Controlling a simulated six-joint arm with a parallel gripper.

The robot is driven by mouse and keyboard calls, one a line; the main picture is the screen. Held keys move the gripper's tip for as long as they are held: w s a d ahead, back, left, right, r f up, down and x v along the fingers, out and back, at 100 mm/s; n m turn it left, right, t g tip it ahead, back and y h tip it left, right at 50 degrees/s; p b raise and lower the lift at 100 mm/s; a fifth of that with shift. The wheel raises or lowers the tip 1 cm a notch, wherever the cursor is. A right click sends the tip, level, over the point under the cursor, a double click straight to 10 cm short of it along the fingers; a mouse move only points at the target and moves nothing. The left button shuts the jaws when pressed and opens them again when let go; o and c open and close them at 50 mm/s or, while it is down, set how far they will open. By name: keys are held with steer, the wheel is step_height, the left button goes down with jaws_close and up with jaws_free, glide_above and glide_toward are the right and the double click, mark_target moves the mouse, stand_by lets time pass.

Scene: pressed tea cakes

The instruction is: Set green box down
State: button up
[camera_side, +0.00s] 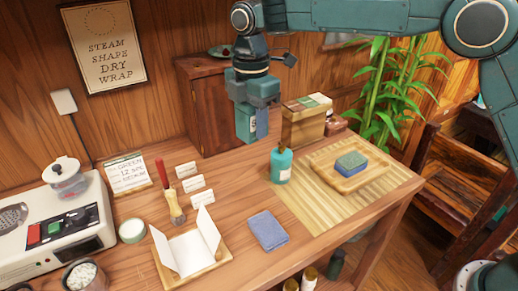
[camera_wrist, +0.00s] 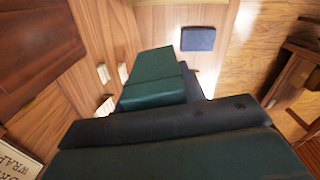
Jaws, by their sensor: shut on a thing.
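The green box (camera_side: 245,122) is held upright in my gripper (camera_side: 254,112), which points down and is shut on it. In the side view the box hangs in front of the dark wooden cabinet (camera_side: 206,108), left of the wooden crate (camera_side: 303,128), and appears clear of the table. One grey-blue finger shows along its right side; the other is hidden.
Small white cards (camera_side: 194,184) stand left. The tabletop around (camera_side: 238,190) is bare.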

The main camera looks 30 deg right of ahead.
steer(key=s+d+m, duration=0.2)
steer(key=s+d, duration=1)
steer(key=d, duration=0.1)
steer(key=shift+s+f, duration=0.2)
glide_above(322, 213)
step_height(322, 213, down, 16)
steer(key=shift+r, duration=0.1)
stand_by(0.3)
steer(key=shift+f, duration=2.1)
steer(key=shift+f, duration=0.1)
steer(key=o, duration=1)
